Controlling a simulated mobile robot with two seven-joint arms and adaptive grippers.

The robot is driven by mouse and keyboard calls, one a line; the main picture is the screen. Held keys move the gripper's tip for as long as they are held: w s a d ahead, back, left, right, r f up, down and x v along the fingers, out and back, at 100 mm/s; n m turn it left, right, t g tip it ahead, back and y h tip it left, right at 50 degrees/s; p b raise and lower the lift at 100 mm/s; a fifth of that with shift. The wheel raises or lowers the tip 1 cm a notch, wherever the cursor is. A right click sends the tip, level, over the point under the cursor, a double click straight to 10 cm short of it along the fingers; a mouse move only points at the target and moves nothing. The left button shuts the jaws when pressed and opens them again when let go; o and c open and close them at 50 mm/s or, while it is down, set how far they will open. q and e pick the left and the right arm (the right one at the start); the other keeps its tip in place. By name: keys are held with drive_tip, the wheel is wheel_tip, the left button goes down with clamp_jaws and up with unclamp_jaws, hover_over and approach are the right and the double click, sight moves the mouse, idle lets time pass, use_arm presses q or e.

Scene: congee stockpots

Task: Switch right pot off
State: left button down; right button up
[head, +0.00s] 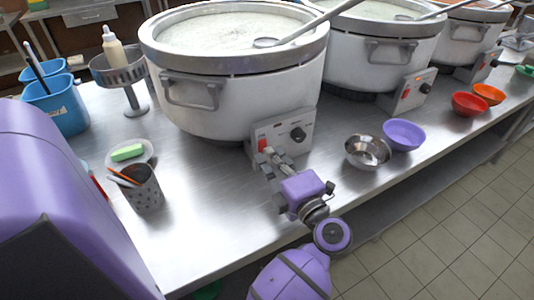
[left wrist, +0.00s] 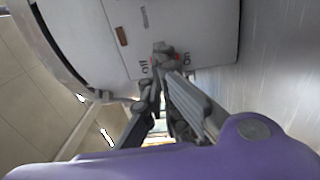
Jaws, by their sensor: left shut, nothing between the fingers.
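Three large white pots stand in a row on the steel counter in the head view: a near one (head: 235,95), a middle one (head: 375,55) and a far one (head: 462,40). The near pot's control box (head: 285,129) has a black knob (head: 298,134) and a red switch (head: 262,145). My left gripper (head: 266,156) is shut and empty, its fingertips right at this switch. In the left wrist view the fingertips (left wrist: 161,52) cover most of the switch, between the "off" and "on" labels; contact and switch position are unclear. My right gripper is out of view.
A metal bowl (head: 367,151) and a purple bowl (head: 404,134) stand right of my left gripper. Red (head: 469,104) and orange (head: 489,94) bowls are farther right. A perforated cup (head: 143,188) and a green sponge (head: 127,152) are on the left.

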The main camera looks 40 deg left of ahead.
use_arm(q)
drive_tip(key=r+b+v, duration=0.1)
drive_tip(key=r+v, duration=0.1)
drive_tip(key=v, duration=0.9)
drive_tip(key=shift+s+d, duration=0.2)
drive_tip(key=shift+d, duration=0.05)
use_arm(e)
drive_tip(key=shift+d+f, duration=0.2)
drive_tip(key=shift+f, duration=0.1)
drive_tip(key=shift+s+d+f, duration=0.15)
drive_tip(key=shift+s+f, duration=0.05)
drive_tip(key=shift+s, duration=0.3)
use_arm(q)
drive_tip(key=shift+d, duration=0.1)
